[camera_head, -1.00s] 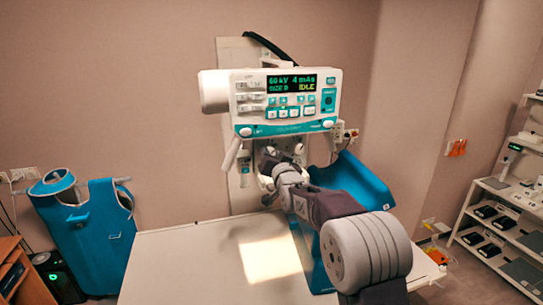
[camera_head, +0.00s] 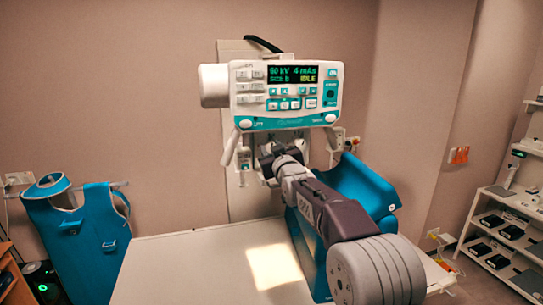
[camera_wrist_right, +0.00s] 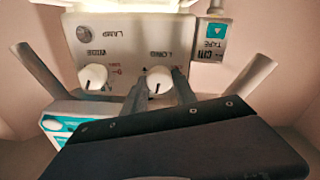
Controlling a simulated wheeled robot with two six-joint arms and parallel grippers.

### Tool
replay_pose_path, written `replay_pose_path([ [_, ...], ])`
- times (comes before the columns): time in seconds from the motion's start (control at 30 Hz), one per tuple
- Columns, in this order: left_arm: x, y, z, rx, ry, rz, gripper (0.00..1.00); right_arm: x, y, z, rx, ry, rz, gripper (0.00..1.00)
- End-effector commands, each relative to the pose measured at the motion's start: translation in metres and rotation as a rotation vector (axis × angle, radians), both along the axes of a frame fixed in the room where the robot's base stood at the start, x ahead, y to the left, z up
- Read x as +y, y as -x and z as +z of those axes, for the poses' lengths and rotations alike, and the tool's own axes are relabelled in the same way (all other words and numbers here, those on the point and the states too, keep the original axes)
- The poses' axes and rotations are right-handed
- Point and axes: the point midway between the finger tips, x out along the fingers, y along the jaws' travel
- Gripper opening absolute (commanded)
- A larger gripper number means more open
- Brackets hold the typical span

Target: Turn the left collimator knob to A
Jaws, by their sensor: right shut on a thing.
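The collimator (camera_wrist_right: 125,45) hangs under the teal and white console (camera_head: 285,95). In the right wrist view, where its lettering is upside down, its face carries two white knobs with dark pointer lines. My right gripper (camera_wrist_right: 160,92) has one finger on each side of the knob (camera_wrist_right: 158,78) at the picture's right, which is the left one with the lettering upright. It is shut on this knob. The other knob (camera_wrist_right: 93,77) stands free. Letters near the held knob are too blurred to read surely. In the head view my right gripper (camera_head: 268,160) is small and partly hidden by its wrist.
Slanted handles (camera_head: 230,148) flank the collimator. A white table (camera_head: 190,265) with a bright light patch (camera_head: 273,267) lies below. A blue bin-like shell (camera_head: 360,185) stands behind my arm. A blue apron (camera_head: 85,240) hangs at left; a shelf rack (camera_head: 505,225) stands at right.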

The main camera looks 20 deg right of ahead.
Motion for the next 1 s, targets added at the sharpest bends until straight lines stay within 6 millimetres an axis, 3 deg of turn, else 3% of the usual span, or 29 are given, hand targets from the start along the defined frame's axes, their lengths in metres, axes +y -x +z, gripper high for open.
replay_pose_path([
  [0.03,0.0000,0.0000,-0.0046,0.000,0.000,0.000,0.36,-0.0002,-0.0007,-0.0080,0.012,0.020,-0.001,0.00],
  [0.8,0.0000,-0.0001,-0.0103,0.000,0.000,0.000,0.36,0.0000,-0.0008,-0.0072,0.013,0.111,0.000,0.00],
  [0.83,0.0000,-0.0001,-0.0103,0.000,0.000,0.000,0.36,-0.0001,-0.0009,-0.0073,0.013,0.110,0.000,0.41],
  [0.9,0.0000,0.0000,-0.0102,0.000,0.000,0.000,0.36,0.0000,-0.0008,-0.0063,0.010,0.110,0.000,0.55],
  [1.0,0.0000,0.0000,-0.0102,0.000,0.000,0.000,0.36,0.0000,-0.0006,-0.0046,0.006,0.110,0.000,0.55],
])
